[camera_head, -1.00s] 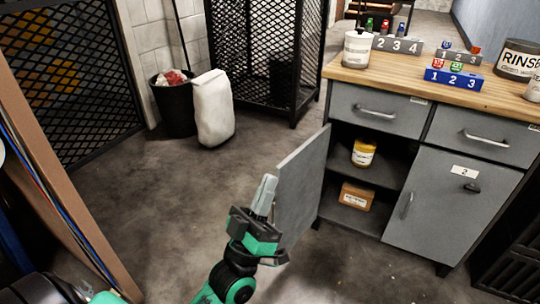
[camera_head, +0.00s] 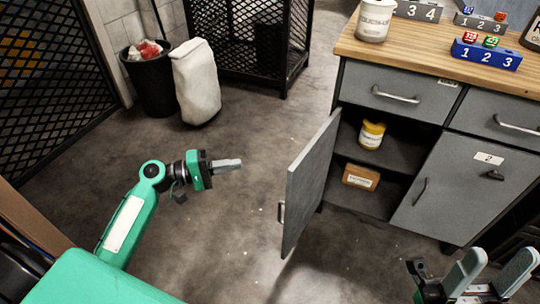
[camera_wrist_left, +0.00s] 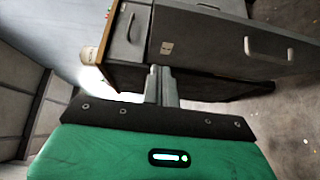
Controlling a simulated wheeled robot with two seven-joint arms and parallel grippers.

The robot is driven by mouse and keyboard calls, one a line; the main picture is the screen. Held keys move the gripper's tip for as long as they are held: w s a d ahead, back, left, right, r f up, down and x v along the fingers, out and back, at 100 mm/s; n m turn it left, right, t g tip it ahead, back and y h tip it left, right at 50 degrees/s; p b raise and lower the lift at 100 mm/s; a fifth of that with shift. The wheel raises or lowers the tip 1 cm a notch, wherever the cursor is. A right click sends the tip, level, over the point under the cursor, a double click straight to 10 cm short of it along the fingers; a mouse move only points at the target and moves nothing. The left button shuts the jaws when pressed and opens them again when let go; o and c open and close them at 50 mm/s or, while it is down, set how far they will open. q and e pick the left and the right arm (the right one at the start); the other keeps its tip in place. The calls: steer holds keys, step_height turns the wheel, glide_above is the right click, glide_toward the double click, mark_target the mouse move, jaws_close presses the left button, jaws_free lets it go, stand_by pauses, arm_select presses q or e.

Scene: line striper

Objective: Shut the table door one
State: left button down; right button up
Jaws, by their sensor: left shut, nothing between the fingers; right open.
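The grey table door one (camera_head: 310,185) stands open on the left side of the cabinet, swung outward, with its handle (camera_head: 281,211) on the face turned left. My left gripper (camera_head: 240,163) is shut and empty, to the left of the door and apart from it. In the left wrist view, its closed fingers (camera_wrist_left: 161,86) point toward a grey panel with a handle (camera_wrist_left: 262,50). My right gripper (camera_head: 492,275) is open and empty at the bottom right, in front of door two (camera_head: 446,188), which is shut.
The wooden tabletop (camera_head: 420,55) carries a white can (camera_head: 374,20) and numbered blocks (camera_head: 486,54). A black bin (camera_head: 150,85) and a white sack (camera_head: 196,82) stand at the back left. Floor left of the door is clear.

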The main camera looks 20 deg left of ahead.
arm_select(q)
steer(key=s+d+b+x, duration=0.1)
steer(key=s+b+x, duration=0.1)
steer(key=x, duration=1)
steer(key=shift+d, duration=0.6)
steer(key=shift+s+d+r, duration=0.1)
steer(key=shift+s+r, duration=0.05)
